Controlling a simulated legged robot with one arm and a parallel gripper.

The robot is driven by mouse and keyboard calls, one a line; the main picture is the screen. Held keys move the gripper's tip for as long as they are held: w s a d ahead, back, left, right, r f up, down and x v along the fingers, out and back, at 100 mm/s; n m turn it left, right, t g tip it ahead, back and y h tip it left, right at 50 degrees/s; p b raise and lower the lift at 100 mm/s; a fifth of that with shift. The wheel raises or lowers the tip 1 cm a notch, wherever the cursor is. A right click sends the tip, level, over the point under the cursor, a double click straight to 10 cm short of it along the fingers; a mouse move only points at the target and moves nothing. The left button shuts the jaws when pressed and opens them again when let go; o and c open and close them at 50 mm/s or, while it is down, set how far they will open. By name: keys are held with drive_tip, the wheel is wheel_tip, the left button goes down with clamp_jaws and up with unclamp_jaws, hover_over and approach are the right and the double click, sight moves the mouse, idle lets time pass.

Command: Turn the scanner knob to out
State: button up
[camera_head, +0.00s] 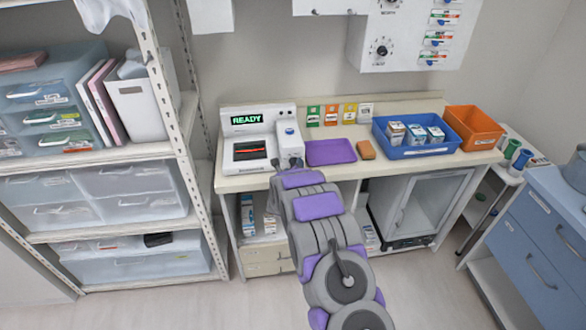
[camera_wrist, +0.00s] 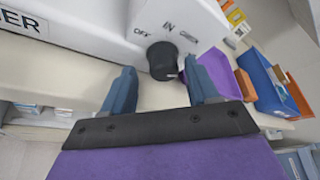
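The scanner (camera_head: 250,152) is a white unit on the counter against the wall, with a lit green READY display (camera_head: 247,119). In the wrist view its white housing (camera_wrist: 95,25) carries a black round knob (camera_wrist: 162,58). I can read IN above the knob and what looks like OFF to its left; a label to its right is too blurred to read. My gripper (camera_wrist: 160,66) is open, its two blue-grey fingers apart with the knob between and just beyond their tips. I cannot tell whether they touch it. In the head view my arm hides the knob.
A purple tray (camera_head: 331,152) and an orange-brown block (camera_head: 366,149) lie right of the scanner. A blue bin (camera_head: 407,152) with several boxes and an orange bin (camera_head: 472,131) stand further right. Shelving (camera_head: 180,140) rises close on the left. A wall cabinet (camera_head: 412,45) hangs above.

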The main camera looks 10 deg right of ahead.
drive_tip(key=shift+r, duration=0.25)
drive_tip(key=shift+s+a, duration=0.1)
drive_tip(key=shift+s, duration=0.05)
drive_tip(key=shift+s+a+r, duration=0.1)
drive_tip(key=shift+s+r, duration=0.05)
drive_tip(key=shift+s, duration=0.1)
drive_tip(key=p+v, duration=0.1)
drive_tip(key=v, duration=1.5)
drive_tip(key=shift+s+f+p, duration=0.2)
drive_tip(key=shift+s+p, duration=0.15)
drive_tip(key=shift+p, duration=0.05)
drive_tip(key=shift+a, duration=0.1)
